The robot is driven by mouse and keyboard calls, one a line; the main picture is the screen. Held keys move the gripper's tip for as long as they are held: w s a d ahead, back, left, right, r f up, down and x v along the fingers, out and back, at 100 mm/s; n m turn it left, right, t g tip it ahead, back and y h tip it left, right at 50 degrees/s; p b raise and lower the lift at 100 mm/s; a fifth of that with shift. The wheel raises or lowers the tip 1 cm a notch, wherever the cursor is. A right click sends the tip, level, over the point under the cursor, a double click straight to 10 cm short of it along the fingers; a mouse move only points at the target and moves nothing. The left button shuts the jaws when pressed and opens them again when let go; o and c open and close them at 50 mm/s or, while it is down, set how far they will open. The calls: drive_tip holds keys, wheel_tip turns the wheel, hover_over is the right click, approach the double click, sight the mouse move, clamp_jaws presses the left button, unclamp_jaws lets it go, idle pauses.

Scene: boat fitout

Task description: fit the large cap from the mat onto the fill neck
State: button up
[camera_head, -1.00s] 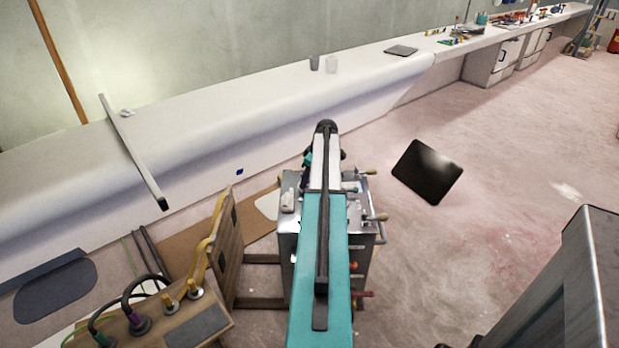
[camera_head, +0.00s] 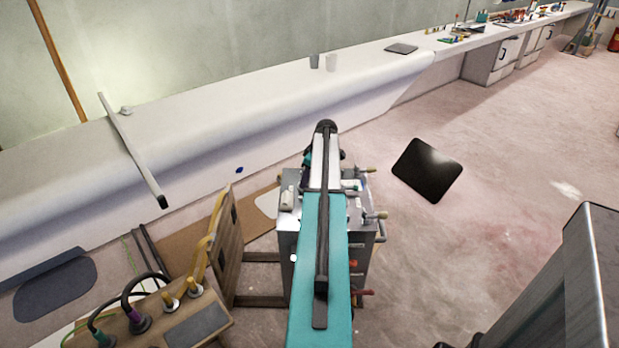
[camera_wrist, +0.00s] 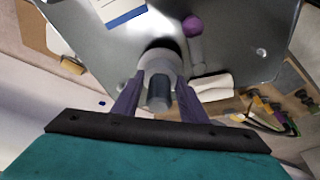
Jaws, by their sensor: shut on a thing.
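In the wrist view my gripper (camera_wrist: 160,78) has its two purple fingers shut on a pale grey round part, which I take to be the large cap (camera_wrist: 159,60). A darker grey cylinder (camera_wrist: 158,92) shows between the fingers. The cap is over the steel top of a cabinet (camera_wrist: 232,45); I cannot tell whether it touches anything below. In the head view my arm hides the gripper and the cap. I cannot make out the fill neck for certain. A black square (camera_head: 427,170) on the floor looks like a mat, but I cannot tell whether it is the task's mat.
Around the gripper are a purple ball-ended part (camera_wrist: 192,27), a white cloth (camera_wrist: 213,86) and a blue-and-white card (camera_wrist: 122,10). A wooden stand with cables and brass posts (camera_head: 222,318) is at lower left.

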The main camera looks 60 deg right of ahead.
drive_tip(key=shift+f, duration=0.5)
idle(0.4)
drive_tip(key=o, duration=1.7)
drive_tip(key=shift+w, duration=0.1)
drive_tip(key=shift+r, duration=0.1)
drive_tip(key=shift+r+p, duration=1.9)
drive_tip(key=shift+r, duration=2.25)
